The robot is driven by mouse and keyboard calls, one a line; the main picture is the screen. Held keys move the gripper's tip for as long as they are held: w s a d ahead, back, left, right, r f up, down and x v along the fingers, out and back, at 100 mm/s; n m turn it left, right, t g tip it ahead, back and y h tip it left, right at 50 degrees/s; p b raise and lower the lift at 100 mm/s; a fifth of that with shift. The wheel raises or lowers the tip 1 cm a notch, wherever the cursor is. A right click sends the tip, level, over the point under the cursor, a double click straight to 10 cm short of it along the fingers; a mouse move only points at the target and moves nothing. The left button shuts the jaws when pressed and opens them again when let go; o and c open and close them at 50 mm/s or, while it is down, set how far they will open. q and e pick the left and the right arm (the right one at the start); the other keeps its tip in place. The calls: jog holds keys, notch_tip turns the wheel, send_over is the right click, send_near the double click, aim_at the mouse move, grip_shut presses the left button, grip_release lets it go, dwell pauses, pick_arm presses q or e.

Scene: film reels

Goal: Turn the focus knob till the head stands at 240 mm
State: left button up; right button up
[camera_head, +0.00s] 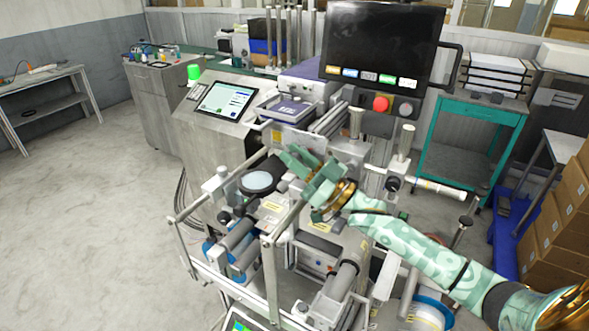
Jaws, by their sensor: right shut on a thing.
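My right gripper (292,156), pale green, reaches in from the right over the middle of the machine (240,150). Its fingers are shut at the machine's centre, beside a dark part next to the round lens-like disc (257,181). The focus knob between the fingers is hidden by them, so its angle cannot be read. The head and any millimetre scale are too small to make out. A lit screen (224,101) stands on the machine's left; its figures are not legible. My left gripper is not in view.
A large dark monitor (380,45) with a red button (380,104) below it stands behind the gripper. Metal rails (268,275) and rollers surround the machine's front. A teal cart (470,115) and cardboard boxes (570,190) are at the right. The floor (90,230) at left is clear.

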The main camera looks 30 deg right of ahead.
jog(key=shift+s+a+f+t+y+b, duration=0.1)
jog(key=shift+a+f+t+y+b, duration=0.1)
jog(key=shift+f+t+y+b, duration=0.6)
jog(key=shift+r, duration=0.35)
jog(key=o, duration=0.8)
jog(key=shift+s+a+r, duration=0.1)
jog(key=shift+r, duration=0.15)
jog(key=b+v, duration=0.2)
jog(key=v, duration=1.4)
jog(key=shift+s+d, duration=0.2)
jog(key=shift+s, duration=0.05)
jog(key=shift+h, duration=0.4)
